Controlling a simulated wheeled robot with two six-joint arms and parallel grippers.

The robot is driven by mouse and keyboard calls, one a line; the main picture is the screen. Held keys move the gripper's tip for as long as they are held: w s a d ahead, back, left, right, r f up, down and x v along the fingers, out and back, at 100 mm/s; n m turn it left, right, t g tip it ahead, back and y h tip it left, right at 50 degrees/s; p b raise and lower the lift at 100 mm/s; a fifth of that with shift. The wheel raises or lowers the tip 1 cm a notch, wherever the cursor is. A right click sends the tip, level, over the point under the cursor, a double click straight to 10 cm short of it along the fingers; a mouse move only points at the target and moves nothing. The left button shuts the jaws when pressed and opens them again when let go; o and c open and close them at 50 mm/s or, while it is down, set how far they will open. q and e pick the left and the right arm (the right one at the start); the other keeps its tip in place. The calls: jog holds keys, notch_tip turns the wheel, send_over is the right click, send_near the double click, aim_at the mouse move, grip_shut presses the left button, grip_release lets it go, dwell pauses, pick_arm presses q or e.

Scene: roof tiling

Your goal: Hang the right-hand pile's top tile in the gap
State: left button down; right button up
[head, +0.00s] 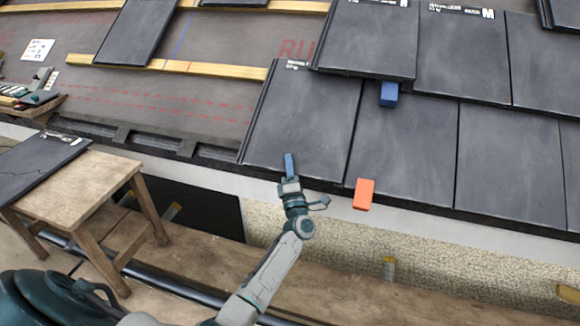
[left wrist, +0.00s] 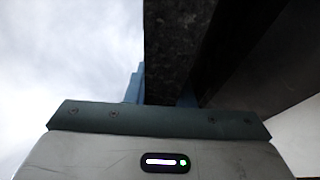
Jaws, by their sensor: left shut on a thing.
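My left gripper (head: 290,168) is shut on the lower edge of a dark grey tile (head: 305,115), with one blue finger showing on the tile's face. The tile lies at the left end of the lower course, its right side against the neighbouring tile (head: 405,150). Its upper edge, with a white label, is near the end of a wooden batten (head: 215,67). In the left wrist view the tile's dark edge (left wrist: 170,60) stands between the blue fingers. I cannot tell whether it hangs on the batten. No pile of tiles can be made out. My right gripper is out of view.
A blue block (head: 388,94) and an orange block (head: 364,193) sit at tile lower edges. A cracked tile (head: 35,160) lies on a wooden stool (head: 85,185) at left. Another tile (head: 135,30) lies up the roof. Bare underlay (head: 150,105) shows left of the held tile.

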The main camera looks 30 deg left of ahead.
pick_arm(q)
jog(key=shift+w+a+f+b, duration=0.1)
jog(key=shift+w+f+b, duration=0.1)
jog(key=shift+b, duration=0.15)
jog(key=shift+p, duration=0.5)
dwell(0.6)
jog(key=shift+f, duration=0.15)
dwell(0.4)
jog(key=c, duration=1.2)
grip_release()
jog(key=shift+s, duration=0.1)
jog(key=shift+o, duration=0.2)
jog(key=shift+f, duration=0.15)
jog(key=shift+v, duration=3.75)
jog(key=shift+r, duration=0.2)
